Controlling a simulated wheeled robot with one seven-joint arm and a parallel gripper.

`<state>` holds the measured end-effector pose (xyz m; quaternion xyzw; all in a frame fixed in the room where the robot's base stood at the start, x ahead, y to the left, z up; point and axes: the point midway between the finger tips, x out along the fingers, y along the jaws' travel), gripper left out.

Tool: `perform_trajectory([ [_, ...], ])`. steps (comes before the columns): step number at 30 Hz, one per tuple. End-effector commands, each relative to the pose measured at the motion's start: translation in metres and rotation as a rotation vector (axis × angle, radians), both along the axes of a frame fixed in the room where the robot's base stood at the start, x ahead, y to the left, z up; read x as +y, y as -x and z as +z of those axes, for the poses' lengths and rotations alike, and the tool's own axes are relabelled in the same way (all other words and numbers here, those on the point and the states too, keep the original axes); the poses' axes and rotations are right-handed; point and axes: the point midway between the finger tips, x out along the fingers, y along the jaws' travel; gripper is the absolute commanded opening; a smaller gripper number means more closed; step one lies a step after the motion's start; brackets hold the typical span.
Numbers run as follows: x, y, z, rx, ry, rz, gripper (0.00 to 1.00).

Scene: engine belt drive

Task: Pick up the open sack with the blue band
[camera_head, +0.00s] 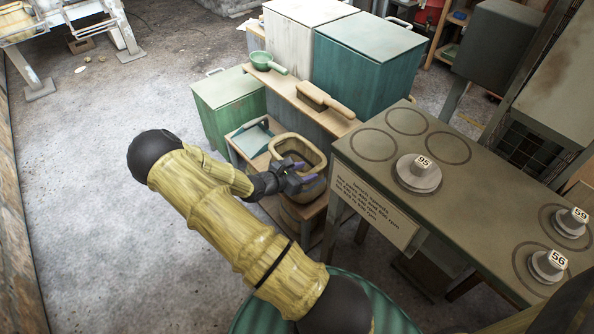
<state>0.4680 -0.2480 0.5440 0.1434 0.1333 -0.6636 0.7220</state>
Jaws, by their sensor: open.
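An open tan sack (306,150) with a thick rolled rim stands on a low wooden stand between the wooden shelf and the grey-green table. Its mouth faces up. Its front is partly hidden by my gripper, and I cannot make out a blue band on it. I cannot tell whether the fingers touch the sack or straddle the rim.
The grey-green table (400,160) with numbered pulleys (418,174) stands close on the right. Behind are a wooden shelf (283,85) with a brush (325,101) and green scoop (266,62), and large bins (368,60). A teal dustpan (252,137) lies left.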

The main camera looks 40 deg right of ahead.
Motion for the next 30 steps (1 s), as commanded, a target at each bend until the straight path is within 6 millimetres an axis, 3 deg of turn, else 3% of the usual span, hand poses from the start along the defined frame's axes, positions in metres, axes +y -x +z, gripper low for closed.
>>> perform_trajectory([
  [13,-0.045,-0.006,-0.022,0.000,0.000,-0.001,0.45],
  [30,-0.047,-0.007,-0.021,0.000,0.000,0.000,0.45],
])
